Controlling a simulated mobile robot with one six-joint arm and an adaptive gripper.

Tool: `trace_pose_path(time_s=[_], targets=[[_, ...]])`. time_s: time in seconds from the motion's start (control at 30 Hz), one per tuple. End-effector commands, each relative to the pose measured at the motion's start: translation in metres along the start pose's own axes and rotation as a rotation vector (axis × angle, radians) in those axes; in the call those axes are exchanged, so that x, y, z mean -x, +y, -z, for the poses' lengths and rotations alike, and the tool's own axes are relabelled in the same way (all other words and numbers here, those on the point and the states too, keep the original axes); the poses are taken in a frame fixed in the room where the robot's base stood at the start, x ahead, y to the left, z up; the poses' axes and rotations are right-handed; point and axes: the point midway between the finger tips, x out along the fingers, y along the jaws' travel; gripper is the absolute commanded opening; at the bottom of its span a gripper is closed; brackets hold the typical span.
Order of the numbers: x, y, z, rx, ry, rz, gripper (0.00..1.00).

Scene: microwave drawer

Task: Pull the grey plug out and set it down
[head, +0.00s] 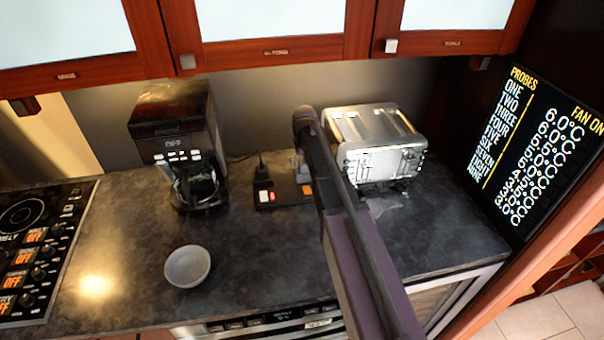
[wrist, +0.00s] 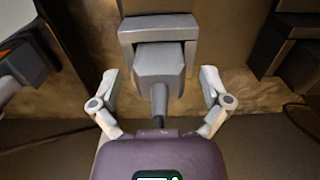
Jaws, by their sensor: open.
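The grey plug (wrist: 158,66) is in the middle of the wrist view, a blocky body with a dark cord running down toward my wrist. It meets a larger grey block (wrist: 158,27) above it in the picture. My gripper (wrist: 158,78) is open, with one finger on each side of the plug and a visible gap on both sides. In the head view the power strip (head: 266,197) lies on the counter, partly behind my arm, with a red and an orange switch. A black plug (head: 262,172) stands in its left part. My arm hides most of the grey plug there.
A coffee maker (head: 175,130) stands left of the strip, and a steel toaster (head: 380,150) right of it. A white bowl (head: 187,266) sits nearer the front. The dark counter (head: 250,265) is clear around the bowl. Cabinets (head: 275,52) hang above.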

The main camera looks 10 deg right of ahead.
Motion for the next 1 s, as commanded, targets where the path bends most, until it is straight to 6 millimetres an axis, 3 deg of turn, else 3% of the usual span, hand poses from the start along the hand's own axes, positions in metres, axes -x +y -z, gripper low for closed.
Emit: trace_pose_path(time_s=[0.57, 0.87, 1.0], targets=[[0.0001, 0.0, 0.0, 0.0, 0.0, 0.0, 0.94], [0.0, -0.0001, 0.0, 0.0, 0.0, 0.0, 0.06], [0.0, -0.0001, -0.0001, 0.0, 0.0, 0.0, 0.06]])
